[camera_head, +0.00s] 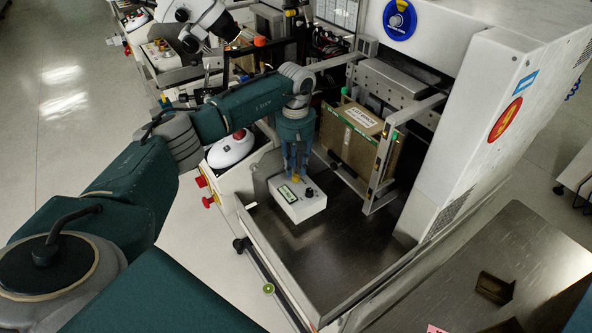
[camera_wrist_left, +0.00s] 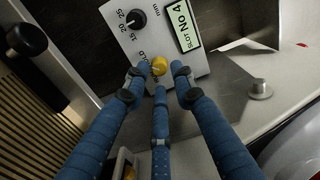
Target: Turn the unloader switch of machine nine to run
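A white control box (camera_head: 297,208) stands at the left end of the machine's dark metal deck, with a small display and a black knob (camera_head: 309,192). In the left wrist view its display (camera_wrist_left: 185,26) reads "SLOT No 4", and the black knob (camera_wrist_left: 136,19) has a number scale. A yellow knob (camera_wrist_left: 160,66) sits on its near part, beside partly covered lettering. My left gripper (camera_head: 295,174) points down over the box. Its three blue fingers (camera_wrist_left: 160,80) are spread, tips around the yellow knob; I cannot tell if they touch it. My right gripper is not in view.
A brown cardboard-like box (camera_head: 352,137) stands in a metal frame right behind the control box. The white machine housing (camera_head: 475,130) rises at right. A white dome with a red top (camera_head: 231,149) is at left. The deck's front (camera_head: 335,260) is clear.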

